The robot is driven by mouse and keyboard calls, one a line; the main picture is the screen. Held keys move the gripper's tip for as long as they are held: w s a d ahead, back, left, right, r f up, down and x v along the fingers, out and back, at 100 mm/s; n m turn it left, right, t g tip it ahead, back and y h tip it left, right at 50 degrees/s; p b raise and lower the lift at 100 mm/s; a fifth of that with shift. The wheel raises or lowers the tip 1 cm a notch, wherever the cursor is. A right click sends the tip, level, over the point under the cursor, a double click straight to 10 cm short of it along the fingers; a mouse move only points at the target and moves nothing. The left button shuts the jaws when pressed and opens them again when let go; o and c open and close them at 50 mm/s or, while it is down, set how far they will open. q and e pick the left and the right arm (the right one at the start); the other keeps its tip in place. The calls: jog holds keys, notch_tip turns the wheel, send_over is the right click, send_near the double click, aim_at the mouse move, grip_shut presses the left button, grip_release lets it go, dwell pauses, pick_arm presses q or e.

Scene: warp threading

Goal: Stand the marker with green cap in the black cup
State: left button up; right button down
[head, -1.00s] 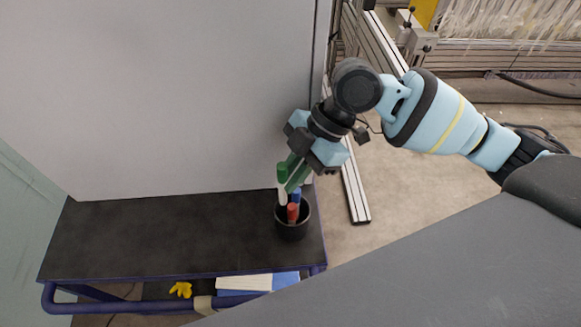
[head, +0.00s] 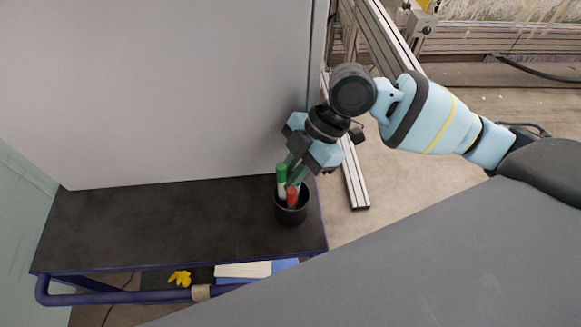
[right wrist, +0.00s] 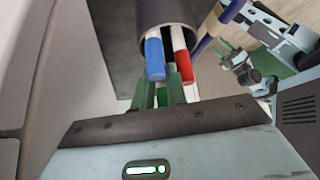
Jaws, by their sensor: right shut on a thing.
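The black cup (head: 291,215) stands upright near the right end of the dark cart top. The marker with green cap (head: 281,173) is upright, cap up, its white body reaching down at the cup's left inner side; its lower end is hidden. My right gripper (head: 296,171) is shut on the marker, just above the cup. In the right wrist view the green fingers (right wrist: 165,92) are close to the cup mouth (right wrist: 168,22); the held marker is not clearly told from them. A red-capped marker (head: 292,194) and a blue-capped marker (right wrist: 155,58) stand in the cup. My left gripper is not in view.
The cart top (head: 160,222) is bare left of the cup. A grey panel (head: 180,90) rises behind it. A blue rail (head: 120,297) runs along the cart's front, with a yellow item (head: 180,278) on the shelf below. A metal frame (head: 355,185) stands to the right.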

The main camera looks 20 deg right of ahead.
jog(key=c, duration=1.3)
grip_release()
jog(key=shift+c, duration=0.2)
jog(key=s+a+r, duration=0.2)
jog(key=s, duration=0.5)
jog(key=s+a+r+p, duration=0.1)
jog(key=s+a+r, duration=0.1)
jog(key=s, duration=0.6)
jog(key=shift+s+a+r+p, duration=0.15)
jog(key=shift+a+r+p, duration=0.2)
jog(key=shift+r, duration=0.1)
